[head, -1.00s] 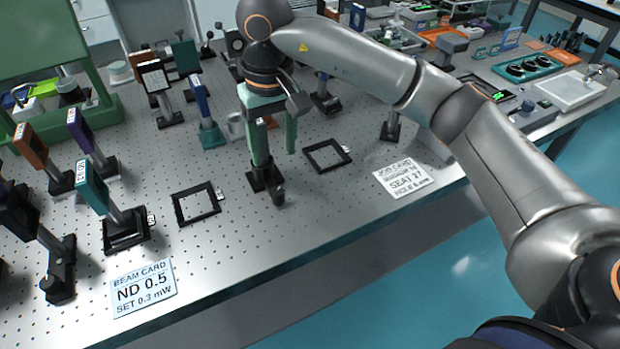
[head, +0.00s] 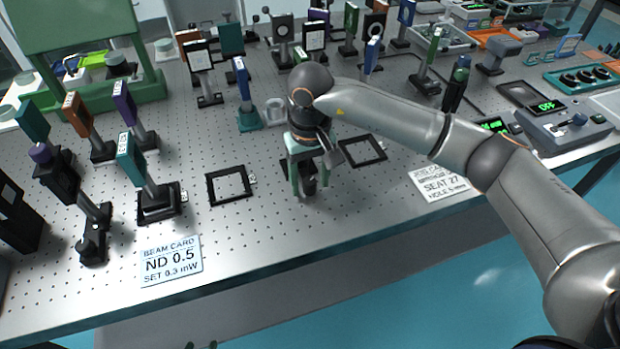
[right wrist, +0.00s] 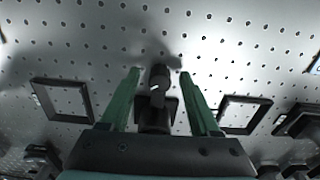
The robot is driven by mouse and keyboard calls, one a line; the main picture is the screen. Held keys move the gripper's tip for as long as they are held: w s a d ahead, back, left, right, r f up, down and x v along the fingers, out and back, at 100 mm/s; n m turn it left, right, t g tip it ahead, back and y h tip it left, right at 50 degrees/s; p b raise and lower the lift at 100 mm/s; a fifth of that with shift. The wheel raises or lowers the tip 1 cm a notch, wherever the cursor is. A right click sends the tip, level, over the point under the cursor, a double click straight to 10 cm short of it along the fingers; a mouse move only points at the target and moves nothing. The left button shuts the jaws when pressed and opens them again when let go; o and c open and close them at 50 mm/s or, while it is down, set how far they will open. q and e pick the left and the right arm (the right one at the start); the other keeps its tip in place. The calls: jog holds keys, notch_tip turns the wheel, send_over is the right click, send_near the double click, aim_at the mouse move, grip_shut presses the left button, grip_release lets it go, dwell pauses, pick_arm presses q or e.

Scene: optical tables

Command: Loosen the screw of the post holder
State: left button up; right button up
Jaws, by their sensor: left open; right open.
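The black post holder (head: 309,186) stands on the perforated tabletop, mostly hidden in the head view by my right gripper (head: 308,188). In the right wrist view the post holder (right wrist: 155,118) shows between the two green fingers of the right gripper (right wrist: 160,74), which is open. Gaps show on both sides, so the fingers appear not to grip it. A small dark knob-like part with a light mark (right wrist: 155,88) is on the holder; I cannot tell for sure that it is the screw. Only the tips of my left gripper (head: 201,346) show at the bottom edge; it is open.
Flat black square frames lie left (head: 230,186) and right (head: 362,151) of the holder. A beam card (head: 171,262) and a job card (head: 440,184) lie near the front edge. Several mounted optics, including a teal one (head: 132,158), stand left and behind. The front strip is mostly clear.

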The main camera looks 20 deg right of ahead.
jog(key=shift+f, duration=0.15)
grip_shut()
dwell(0.5)
